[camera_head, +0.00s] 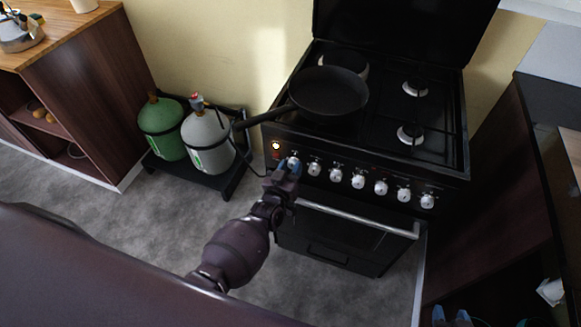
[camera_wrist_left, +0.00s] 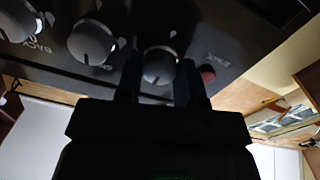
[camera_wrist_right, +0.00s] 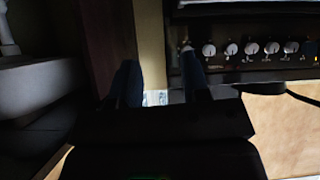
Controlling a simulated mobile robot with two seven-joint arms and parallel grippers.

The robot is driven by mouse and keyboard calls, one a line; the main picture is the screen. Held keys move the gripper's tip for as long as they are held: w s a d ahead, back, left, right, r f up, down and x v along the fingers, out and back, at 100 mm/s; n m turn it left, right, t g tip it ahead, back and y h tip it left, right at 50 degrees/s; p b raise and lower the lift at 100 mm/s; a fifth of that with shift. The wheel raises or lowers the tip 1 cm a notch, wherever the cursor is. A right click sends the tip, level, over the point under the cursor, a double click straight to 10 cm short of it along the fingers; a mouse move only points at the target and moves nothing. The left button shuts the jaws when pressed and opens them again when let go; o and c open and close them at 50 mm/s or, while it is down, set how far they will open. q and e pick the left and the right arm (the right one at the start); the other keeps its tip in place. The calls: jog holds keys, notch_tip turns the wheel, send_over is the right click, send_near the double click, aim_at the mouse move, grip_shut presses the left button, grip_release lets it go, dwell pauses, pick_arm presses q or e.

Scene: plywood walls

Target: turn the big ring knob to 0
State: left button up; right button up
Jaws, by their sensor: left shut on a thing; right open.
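The stove's front panel carries a row of several white-faced knobs. My left gripper (camera_head: 288,168) is at the leftmost knob and largely hides it in the head view. In the left wrist view this knob (camera_wrist_left: 160,66) sits between the two fingers of my left gripper (camera_wrist_left: 158,85), which are shut on it. Its pointer and a 0 mark cannot be read clearly, and I cannot tell from the labels which ring it serves.
A black frying pan (camera_head: 328,92) stands on the left of the stove top (camera_head: 390,155). The oven handle (camera_head: 360,220) runs below. Green (camera_head: 163,128) and grey (camera_head: 207,142) gas bottles stand left of the stove.

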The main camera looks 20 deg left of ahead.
jog(key=shift+w+r, duration=0.3)
jog(key=shift+w, duration=0.05)
jog(key=shift+s+f, duration=0.15)
pick_arm(q)
jog(key=o, duration=0.7)
jog(key=shift+o, duration=1.1)
pick_arm(e)
jog(key=shift+s+d+f, duration=0.1)
jog(key=shift+s+f, duration=0.15)
jog(key=shift+s, duration=0.2)
pick_arm(q)
jog(key=shift+s, duration=0.1)
